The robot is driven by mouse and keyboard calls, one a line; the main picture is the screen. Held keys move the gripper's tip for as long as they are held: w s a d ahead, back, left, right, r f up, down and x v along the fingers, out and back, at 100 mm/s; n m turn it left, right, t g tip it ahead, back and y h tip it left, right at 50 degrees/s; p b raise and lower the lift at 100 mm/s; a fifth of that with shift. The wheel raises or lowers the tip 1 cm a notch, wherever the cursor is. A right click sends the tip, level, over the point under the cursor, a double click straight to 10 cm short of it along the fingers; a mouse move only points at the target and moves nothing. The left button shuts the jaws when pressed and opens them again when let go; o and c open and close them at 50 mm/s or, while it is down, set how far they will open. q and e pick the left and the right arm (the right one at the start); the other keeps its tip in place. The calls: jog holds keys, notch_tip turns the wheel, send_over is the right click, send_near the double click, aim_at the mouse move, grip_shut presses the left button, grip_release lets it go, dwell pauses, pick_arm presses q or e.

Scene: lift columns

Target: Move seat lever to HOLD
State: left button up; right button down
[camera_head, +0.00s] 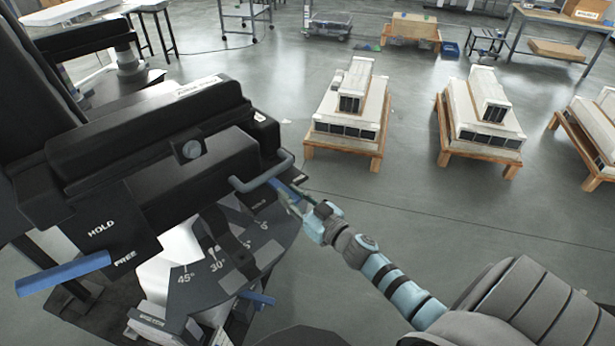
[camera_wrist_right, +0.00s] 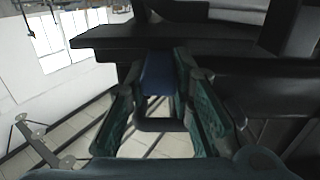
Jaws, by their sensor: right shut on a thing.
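A black padded seat unit (camera_head: 150,170) fills the left of the head view. My right gripper (camera_head: 298,198) is at its right edge, its fingers around a blue lever (camera_head: 283,189) beside a grey bar handle. In the wrist view the blue lever (camera_wrist_right: 158,74) sits between the two green finger pads, under a dark edge. A second blue lever (camera_head: 62,273) sticks out at the left, below a black plate (camera_head: 118,235) marked HOLD and FREE, its end near FREE. Small lettering by the gripped lever is hard to read. My left gripper is not in view.
An angle plate (camera_head: 215,265) with degree marks lies below the unit, with another blue lever (camera_head: 258,298) under it. Wooden pallets with white blocks (camera_head: 350,115) stand beyond. Open floor (camera_head: 400,215) lies between.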

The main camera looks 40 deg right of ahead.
jog(key=c, duration=1.4)
grip_release()
jog(key=shift+a, duration=0.1)
jog(key=s+d, duration=0.1)
jog(key=s, duration=1.1)
jog(key=shift+d, duration=0.25)
